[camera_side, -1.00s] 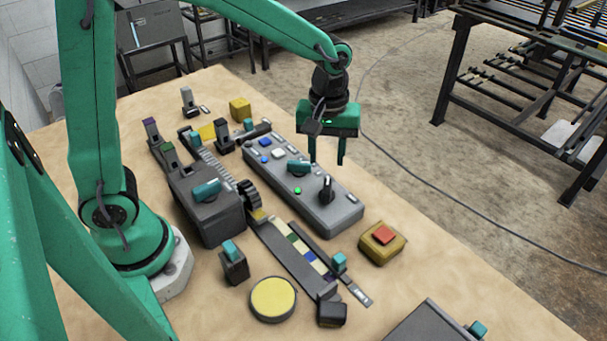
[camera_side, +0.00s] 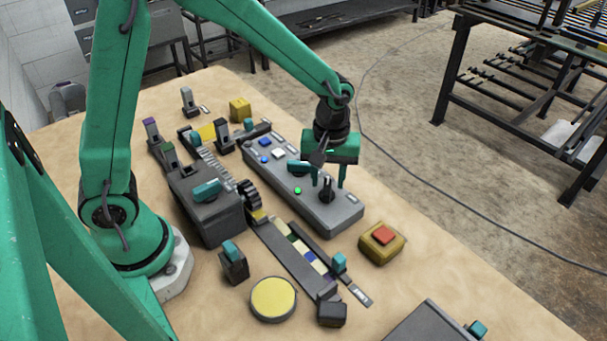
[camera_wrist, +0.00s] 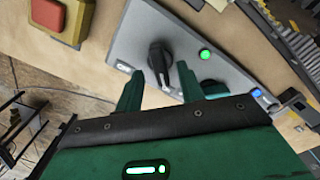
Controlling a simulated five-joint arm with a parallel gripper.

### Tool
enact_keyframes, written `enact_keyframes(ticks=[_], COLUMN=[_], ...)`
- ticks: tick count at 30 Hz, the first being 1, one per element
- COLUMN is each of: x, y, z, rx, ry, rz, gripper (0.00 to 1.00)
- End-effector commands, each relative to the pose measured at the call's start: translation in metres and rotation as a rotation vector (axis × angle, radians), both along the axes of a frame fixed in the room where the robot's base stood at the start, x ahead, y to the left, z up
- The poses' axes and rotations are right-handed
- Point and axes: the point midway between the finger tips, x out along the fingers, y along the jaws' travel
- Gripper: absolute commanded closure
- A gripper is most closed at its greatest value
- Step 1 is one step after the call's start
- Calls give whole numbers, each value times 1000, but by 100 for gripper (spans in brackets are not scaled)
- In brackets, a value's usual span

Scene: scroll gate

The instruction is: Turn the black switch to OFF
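The black switch (camera_side: 327,192) is a rotary knob standing on the grey control panel (camera_side: 340,212), near its front end. It also shows in the wrist view (camera_wrist: 160,62), with a small white label by its base. My gripper (camera_side: 328,184) is low over the panel, its two green fingers apart. In the wrist view the open fingers (camera_wrist: 160,85) point at the panel, with the switch at the gap between their tips. I cannot tell whether they touch it. The label text is too small to read.
A green lit button (camera_side: 297,190) sits beside the switch, with blue and white buttons farther back. A red button on a yellow box (camera_side: 383,236) stands just off the panel's front end. A geared slider mechanism (camera_side: 250,200) lies to the left.

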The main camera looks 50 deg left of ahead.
Motion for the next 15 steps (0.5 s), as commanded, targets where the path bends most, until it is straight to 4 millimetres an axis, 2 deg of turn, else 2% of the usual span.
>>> enact_keyframes(ticks=[6, 15], x=[0, 0], y=[0, 0], z=[-18, -21], rx=[0, 0], ry=[1, 0], rz=[0, 0], gripper=[62, 62])
